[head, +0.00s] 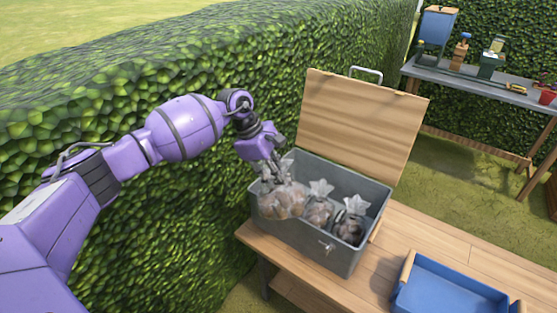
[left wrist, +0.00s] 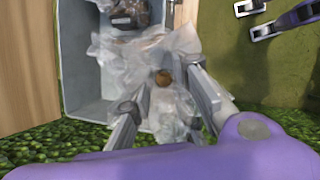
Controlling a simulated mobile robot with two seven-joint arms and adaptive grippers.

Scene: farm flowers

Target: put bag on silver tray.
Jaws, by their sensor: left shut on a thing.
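My left gripper (head: 272,172) is shut on the top of a clear plastic bag (head: 282,202) with brownish contents. The bag hangs at the left end of an open grey box (head: 342,262), around rim height; whether it touches the box cannot be told. In the left wrist view the left gripper's fingers (left wrist: 165,110) are on either side of the crumpled bag (left wrist: 172,78). Two more bags, one in the middle (head: 319,208) and one at the right (head: 350,222), sit inside the box. My right gripper (left wrist: 246,22) shows at that view's top right, fingers apart and empty. No silver tray is in view.
The box's wooden lid (head: 355,125) stands open behind it. A blue tray (head: 450,292) with wooden handles lies on the wooden table (head: 440,235) at right. A tall hedge (head: 190,215) is close on the left. A workbench (head: 470,82) with tools stands far right.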

